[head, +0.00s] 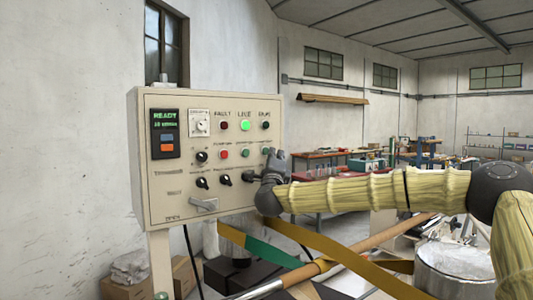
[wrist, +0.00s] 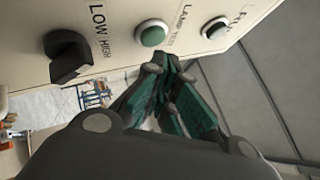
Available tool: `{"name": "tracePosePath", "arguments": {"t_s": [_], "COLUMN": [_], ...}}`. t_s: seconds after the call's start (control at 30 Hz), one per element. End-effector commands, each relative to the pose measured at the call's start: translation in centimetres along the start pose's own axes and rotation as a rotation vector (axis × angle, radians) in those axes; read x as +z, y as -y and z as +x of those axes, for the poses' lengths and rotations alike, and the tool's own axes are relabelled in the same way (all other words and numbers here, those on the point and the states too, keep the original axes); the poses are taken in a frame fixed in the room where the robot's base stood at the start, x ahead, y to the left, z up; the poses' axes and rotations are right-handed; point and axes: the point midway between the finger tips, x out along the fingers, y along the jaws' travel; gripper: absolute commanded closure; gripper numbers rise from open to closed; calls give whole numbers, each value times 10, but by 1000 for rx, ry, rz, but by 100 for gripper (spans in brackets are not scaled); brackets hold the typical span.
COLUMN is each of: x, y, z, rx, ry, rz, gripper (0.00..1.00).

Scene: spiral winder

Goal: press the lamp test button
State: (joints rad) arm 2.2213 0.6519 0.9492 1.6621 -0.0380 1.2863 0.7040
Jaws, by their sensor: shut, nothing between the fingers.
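The control panel (head: 170,205) is a beige upright box with several lamps, buttons and knobs. The lamp test button (wrist: 152,34) is a round pale green button with a light rim, beside the "LAMP TEST" lettering in the wrist view. In the head view it is the right-hand button (head: 267,150) of the middle row, close to my gripper (head: 273,156). My gripper is shut and empty at the panel's right side. In the wrist view its fingertips (wrist: 165,62) appear just below the button, with a small visible gap. Contact cannot be told.
A black knob (wrist: 68,55) marked "LOW HIGH" and a darker green round lamp or button (wrist: 214,27) flank the button. A black display (head: 166,134) reads "READY". Yellow and green strips (head: 270,250) and a wooden pole (head: 375,245) lie below my arm.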

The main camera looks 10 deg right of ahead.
Motion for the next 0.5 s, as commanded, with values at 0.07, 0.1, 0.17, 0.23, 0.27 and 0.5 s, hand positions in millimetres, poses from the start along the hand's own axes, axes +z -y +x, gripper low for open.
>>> {"name": "tracePosePath", "arguments": {"t_s": [0.07, 0.1, 0.17, 0.23, 0.27, 0.5], "x": [1, 2, 3, 4, 4, 4], "y": [-2, -2, -3, -4, -4, -3], "z": [0, 1, 2, 4, 5, 6], "rx": [0, 0, -1, -1, -1, 0], "ry": [1, 1, 1, 0, 0, 0], "rz": [0, 0, 0, 0, 0, 0], "gripper": [100, 100, 100, 100, 100, 100]}}
